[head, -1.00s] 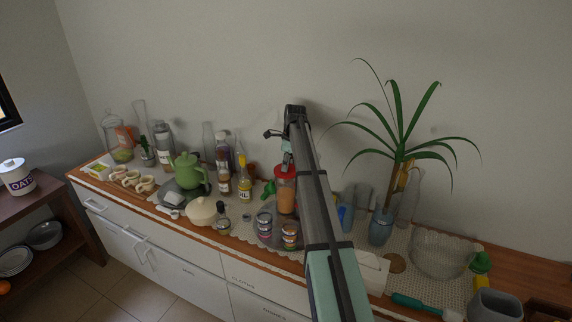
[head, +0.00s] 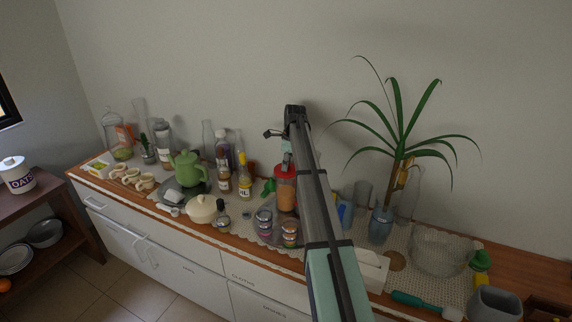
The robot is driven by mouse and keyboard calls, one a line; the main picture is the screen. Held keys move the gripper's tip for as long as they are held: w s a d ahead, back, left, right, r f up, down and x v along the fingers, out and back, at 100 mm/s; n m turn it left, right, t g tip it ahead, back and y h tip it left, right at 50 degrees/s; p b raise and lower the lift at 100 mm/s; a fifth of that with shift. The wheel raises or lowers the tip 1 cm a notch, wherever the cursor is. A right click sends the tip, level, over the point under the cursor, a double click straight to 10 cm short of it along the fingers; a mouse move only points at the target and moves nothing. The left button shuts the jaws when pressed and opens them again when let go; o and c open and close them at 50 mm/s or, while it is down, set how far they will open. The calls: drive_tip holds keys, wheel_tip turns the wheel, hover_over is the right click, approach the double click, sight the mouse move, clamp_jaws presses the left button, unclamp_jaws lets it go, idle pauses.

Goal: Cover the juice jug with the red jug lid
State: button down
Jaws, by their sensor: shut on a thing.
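The juice jug (head: 286,197) stands on the counter, orange inside, partly hidden behind my arm. The red jug lid (head: 285,171) is at its top, over the mouth; I cannot tell whether it is fully seated. My gripper (head: 286,160) is directly above the lid, pointing down and shut on it. The fingertips are small and partly hidden by my arm.
Two small jars (head: 289,233) stand in front of the jug. A green teapot (head: 187,170), an oil bottle (head: 244,178) and a cream lidded pot (head: 201,209) stand to the left. A potted plant (head: 381,226) and a glass bowl (head: 440,252) stand to the right.

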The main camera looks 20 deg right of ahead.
drive_tip(key=shift+f, duration=0.75)
drive_tip(key=c, duration=0.8)
unclamp_jaws()
drive_tip(key=shift+r, duration=0.15)
drive_tip(key=shift+r+p, duration=1.45)
drive_tip(key=shift+r, duration=1.45)
